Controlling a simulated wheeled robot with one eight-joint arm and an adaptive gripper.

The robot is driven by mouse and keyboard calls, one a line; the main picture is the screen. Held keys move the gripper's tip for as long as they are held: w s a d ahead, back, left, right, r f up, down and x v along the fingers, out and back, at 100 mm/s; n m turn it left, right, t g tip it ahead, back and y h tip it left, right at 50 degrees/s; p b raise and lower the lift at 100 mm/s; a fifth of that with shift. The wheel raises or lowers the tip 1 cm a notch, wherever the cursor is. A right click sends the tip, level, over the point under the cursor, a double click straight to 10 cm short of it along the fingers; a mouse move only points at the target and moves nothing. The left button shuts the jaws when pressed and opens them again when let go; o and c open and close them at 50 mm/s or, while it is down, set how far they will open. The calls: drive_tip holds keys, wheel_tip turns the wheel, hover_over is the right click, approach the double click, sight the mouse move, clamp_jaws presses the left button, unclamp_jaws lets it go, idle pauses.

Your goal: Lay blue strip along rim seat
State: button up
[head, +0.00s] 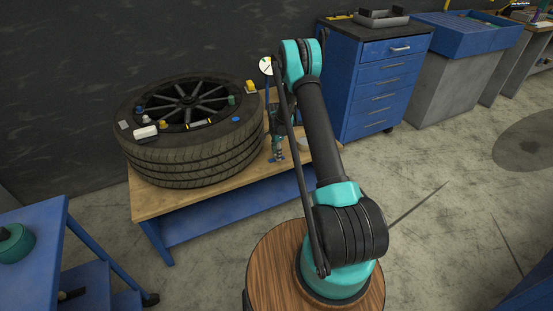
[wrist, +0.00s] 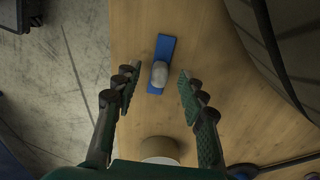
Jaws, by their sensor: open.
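The blue strip (wrist: 164,48) lies flat on the wooden bench top in the wrist view, with a grey rounded object (wrist: 158,74) on its near part. My gripper (wrist: 158,90) is open and empty above the bench, its fingers apart on either side of the grey object. In the head view my gripper (head: 278,148) hangs just right of the tyre and hides much of that bench end. The dark spoked rim (head: 190,98) sits inside the big tyre (head: 195,160), which lies flat on the bench. Part of the tyre shows at the wrist view's upper right.
Several small items lie on the tyre, including a white block (head: 145,132) and a blue disc (head: 236,119). A tan round object (wrist: 160,150) stands near my gripper's base. A blue drawer cabinet (head: 375,85) stands behind right.

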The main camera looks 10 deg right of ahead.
drive_tip(key=shift+f, duration=0.6)
drive_tip(key=shift+c, duration=0.4)
drive_tip(key=c, duration=0.9)
drive_tip(key=shift+o, duration=0.2)
wheel_tip(320, 180, up, 20)
